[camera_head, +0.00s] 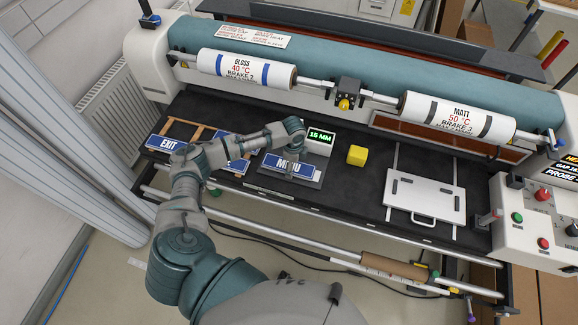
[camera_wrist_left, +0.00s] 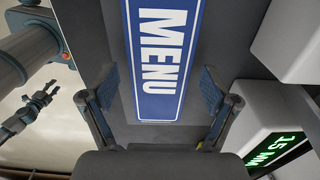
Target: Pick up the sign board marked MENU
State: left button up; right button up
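The blue MENU sign board (camera_head: 281,163) with white letters lies flat on a grey plate on the dark machine bed. My left gripper (camera_wrist_left: 160,85) is over it with fingers spread, one on each side of the board (camera_wrist_left: 158,45). The left gripper is open and holds nothing; whether its fingertips touch the plate I cannot tell. In the head view my left wrist hides part of the board's upper edge. A dark gripper, apparently my right one (camera_wrist_left: 38,108), shows small at the left of the wrist view, fingers apart and empty.
A blue EXIT board (camera_head: 167,143) and another blue board (camera_head: 238,165) lie left of MENU by a wooden frame. A box with a green 15 MM display (camera_head: 319,141) and a yellow block (camera_head: 357,155) stand right. A white plate (camera_head: 425,200) lies farther right. Rollers run behind.

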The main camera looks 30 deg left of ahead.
pick_arm(q)
jog(key=shift+a, duration=0.1)
jog(key=c, duration=1)
